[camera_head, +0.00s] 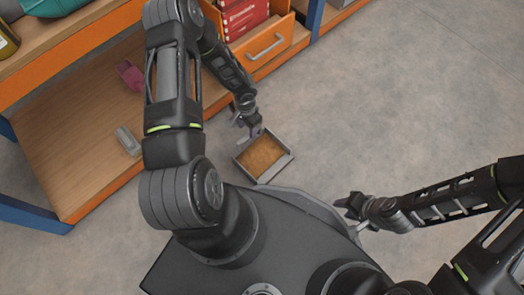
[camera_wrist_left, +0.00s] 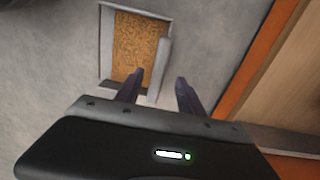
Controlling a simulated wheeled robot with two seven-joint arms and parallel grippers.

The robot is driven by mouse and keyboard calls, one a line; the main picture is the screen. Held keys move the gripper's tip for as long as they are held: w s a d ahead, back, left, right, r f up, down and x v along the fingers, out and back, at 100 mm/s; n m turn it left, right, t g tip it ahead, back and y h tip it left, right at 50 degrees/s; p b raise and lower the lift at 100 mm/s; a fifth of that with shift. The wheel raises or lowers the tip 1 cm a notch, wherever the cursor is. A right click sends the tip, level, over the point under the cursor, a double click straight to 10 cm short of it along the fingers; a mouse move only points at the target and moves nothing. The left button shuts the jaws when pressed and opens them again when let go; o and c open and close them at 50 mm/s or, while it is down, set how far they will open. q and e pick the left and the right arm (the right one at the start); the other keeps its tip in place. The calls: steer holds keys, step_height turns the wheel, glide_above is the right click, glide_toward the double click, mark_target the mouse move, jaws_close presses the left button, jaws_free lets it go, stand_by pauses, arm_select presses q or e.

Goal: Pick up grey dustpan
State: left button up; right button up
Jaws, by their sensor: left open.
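The grey dustpan (camera_head: 279,169) appears to be the shallow grey pan on the floor, with a brown grainy fill inside. It also shows in the left wrist view (camera_wrist_left: 162,65), ahead of the fingers, with a raised grey edge on its right side. My left gripper (camera_head: 252,131) is at the pan's upper left edge in the head view.
An orange shelf unit with a wooden lower board (camera_head: 90,150) stands at left. A pink object (camera_head: 130,75) and a small grey object (camera_head: 127,140) lie on it. An orange drawer (camera_head: 268,47) holds red items. The concrete floor (camera_head: 400,90) at right is clear.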

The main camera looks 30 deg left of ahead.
arm_select(q)
steer(key=shift+f, duration=0.1)
steer(key=shift+d+f+b, duration=0.1)
steer(key=shift+f+b, duration=0.45)
steer(key=shift+f, duration=0.65)
steer(key=shift+f, duration=0.1)
steer(key=f+b, duration=0.1)
steer(key=f, duration=0.1)
steer(key=f+b, duration=0.1)
steer(key=f, duration=0.1)
steer(key=shift+w+d+f, duration=0.1)
steer(key=shift+w+f, duration=0.05)
steer(key=shift+w, duration=0.05)
steer(key=shift+f+b, duration=0.35)
steer(key=shift+f, duration=0.05)
steer(key=shift+c, duration=0.3)
jaws_close()
